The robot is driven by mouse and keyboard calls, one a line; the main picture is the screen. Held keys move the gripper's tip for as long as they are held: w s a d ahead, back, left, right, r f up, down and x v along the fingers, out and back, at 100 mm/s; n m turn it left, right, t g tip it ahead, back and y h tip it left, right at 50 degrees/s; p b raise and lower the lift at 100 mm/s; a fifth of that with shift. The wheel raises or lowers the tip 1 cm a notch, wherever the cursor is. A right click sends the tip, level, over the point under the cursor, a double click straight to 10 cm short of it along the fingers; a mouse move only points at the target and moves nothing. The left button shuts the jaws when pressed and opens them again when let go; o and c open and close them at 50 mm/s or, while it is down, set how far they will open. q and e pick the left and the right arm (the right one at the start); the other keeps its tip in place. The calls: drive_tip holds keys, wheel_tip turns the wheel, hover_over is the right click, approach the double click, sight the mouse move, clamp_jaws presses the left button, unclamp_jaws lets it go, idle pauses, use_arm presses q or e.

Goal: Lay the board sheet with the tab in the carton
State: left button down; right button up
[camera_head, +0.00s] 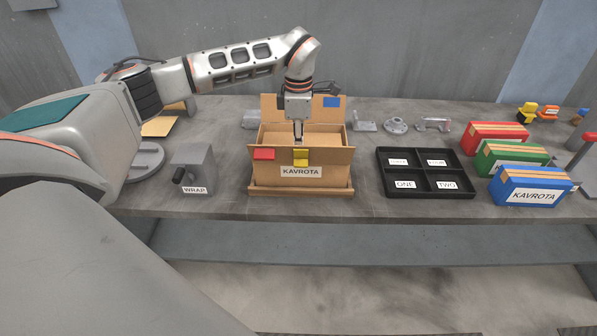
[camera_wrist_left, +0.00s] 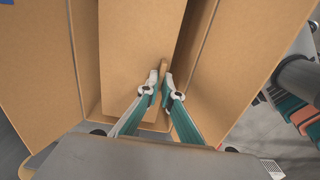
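The open carton (camera_head: 300,172) stands upright on the bench, labelled KAVROTA, with red and yellow tags on its front. My left gripper (camera_head: 298,141) points down into its mouth. In the left wrist view, the brown board sheet (camera_wrist_left: 140,45) lies between the carton walls, and its small tab (camera_wrist_left: 163,70) stands between the fingertips of my left gripper (camera_wrist_left: 162,90). The fingers look shut on the tab. Whether the sheet rests on the carton's bottom is not clear. My right gripper is not in view.
A black divided tray (camera_head: 424,196) is right of the carton, with red (camera_head: 498,137), green (camera_head: 511,156) and blue boxes (camera_head: 532,187) beyond it. Metal castings (camera_head: 396,125) lie behind the tray. A grey WRAP holder (camera_head: 192,170) stands at left.

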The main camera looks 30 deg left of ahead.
use_arm(q)
wheel_tip(320, 180, down, 10)
drive_tip(key=shift+r, duration=0.1)
idle(0.4)
drive_tip(key=c, duration=2.2)
unclamp_jaws()
drive_tip(key=shift+f, duration=0.2)
drive_tip(key=shift+c, duration=0.2)
wheel_tip(320, 180, up, 12)
drive_tip(key=shift+r, duration=0.2)
